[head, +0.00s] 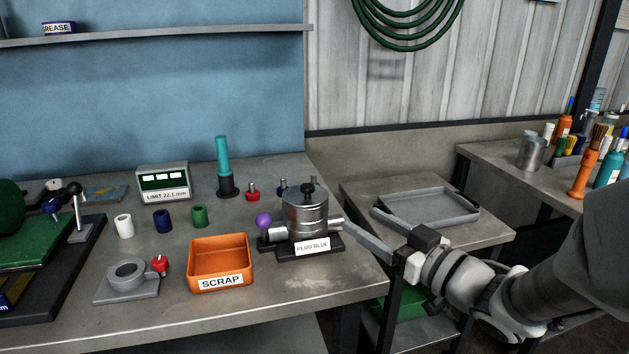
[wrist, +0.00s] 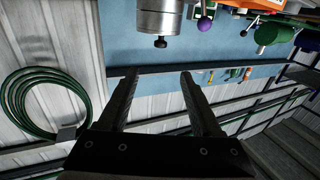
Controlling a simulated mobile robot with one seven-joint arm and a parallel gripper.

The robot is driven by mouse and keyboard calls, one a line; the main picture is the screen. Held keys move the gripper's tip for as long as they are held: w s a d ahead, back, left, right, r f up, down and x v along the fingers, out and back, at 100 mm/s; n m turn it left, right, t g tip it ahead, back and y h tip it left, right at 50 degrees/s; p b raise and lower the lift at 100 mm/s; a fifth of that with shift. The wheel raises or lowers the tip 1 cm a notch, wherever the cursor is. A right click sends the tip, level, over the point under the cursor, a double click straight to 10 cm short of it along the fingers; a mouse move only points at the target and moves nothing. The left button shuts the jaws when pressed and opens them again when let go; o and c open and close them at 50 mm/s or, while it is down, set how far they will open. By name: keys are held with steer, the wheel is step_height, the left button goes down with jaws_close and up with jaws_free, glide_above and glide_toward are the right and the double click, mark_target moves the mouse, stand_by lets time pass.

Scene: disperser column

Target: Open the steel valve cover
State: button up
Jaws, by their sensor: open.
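The steel valve (head: 306,215) is a round metal body on a black base labelled PLUG BLUE, near the front right of the bench. Its steel cover (head: 307,199) is on top, with a black knob (head: 308,187) at the centre. A purple ball handle (head: 263,220) is at its left. My gripper (head: 360,217) is open and empty to the right of the valve, its fingers pointing toward it. In the wrist view, the cover (wrist: 160,22) and knob (wrist: 160,42) appear upside down beyond the open fingertips (wrist: 158,76), apart from them.
An orange SCRAP bin (head: 221,264) stands left of the valve. Behind are a teal-handled post (head: 223,165) and red knob piece (head: 253,192). A gauge box (head: 163,182) and small cylinders stand farther left. A grey tray (head: 430,206) lies on the lower table at right.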

mark_target(311, 188)
steer(key=p+x, duration=0.2)
steer(key=x, duration=1.5)
steer(key=shift+w+a, duration=0.1)
steer(key=shift+a, duration=0.15)
steer(key=shift+c, duration=0.2)
jaws_close()
stand_by(0.7)
